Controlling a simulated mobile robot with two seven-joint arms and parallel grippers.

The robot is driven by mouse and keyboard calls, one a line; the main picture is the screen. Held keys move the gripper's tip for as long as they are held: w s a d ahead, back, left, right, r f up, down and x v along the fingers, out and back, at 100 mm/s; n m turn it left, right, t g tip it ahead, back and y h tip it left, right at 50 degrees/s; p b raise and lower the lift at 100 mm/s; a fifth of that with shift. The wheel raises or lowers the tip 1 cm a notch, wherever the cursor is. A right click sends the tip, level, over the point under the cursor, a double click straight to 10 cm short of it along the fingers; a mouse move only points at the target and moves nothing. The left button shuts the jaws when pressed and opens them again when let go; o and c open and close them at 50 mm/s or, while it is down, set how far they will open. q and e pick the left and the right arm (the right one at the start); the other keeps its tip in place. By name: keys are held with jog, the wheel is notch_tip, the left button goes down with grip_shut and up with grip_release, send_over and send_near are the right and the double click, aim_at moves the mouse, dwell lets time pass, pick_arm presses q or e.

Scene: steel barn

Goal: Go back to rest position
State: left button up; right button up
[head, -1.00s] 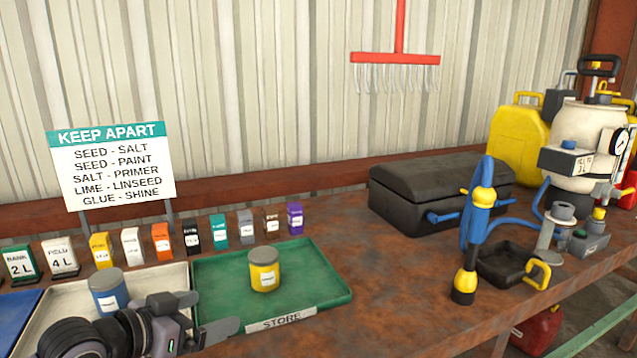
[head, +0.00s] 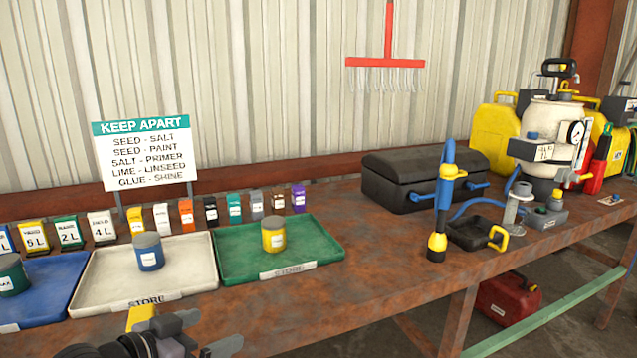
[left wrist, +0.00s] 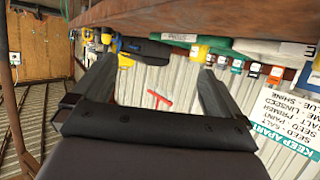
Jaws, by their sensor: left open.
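My left gripper (head: 210,333) is low in the head view, in front of the bench's near edge. It is open. The left wrist view shows its two fingers (left wrist: 155,85) spread apart, with only the distant wall and red rake between them. That view is upside down. A blue can (head: 149,252) stands in the white tray (head: 105,272). A yellow can (head: 273,237) stands in the green tray (head: 310,255). A dark green can (head: 12,275) stands in the blue tray (head: 50,290). The gripper is apart from all of them. My right gripper is not in view.
The rusty bench (head: 370,270) is bare right of the green tray. A black case (head: 420,180), a blue-and-yellow tool (head: 440,215) and a white sprayer tank (head: 548,125) stand farther right. A sign (head: 148,155) and small labelled boxes line the back. A red can (head: 508,302) sits below.

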pick_arm(q)
jog(key=s+a+f+n+y, duration=0.2)
jog(key=s+f+n+y, duration=0.2)
jog(key=s+f, duration=1.7)
notch_tip(320, 180, down, 3)
jog(key=shift+s+g+y, duration=0.3)
jog(key=shift+g+y, duration=0.1)
jog(key=shift+y, duration=0.2)
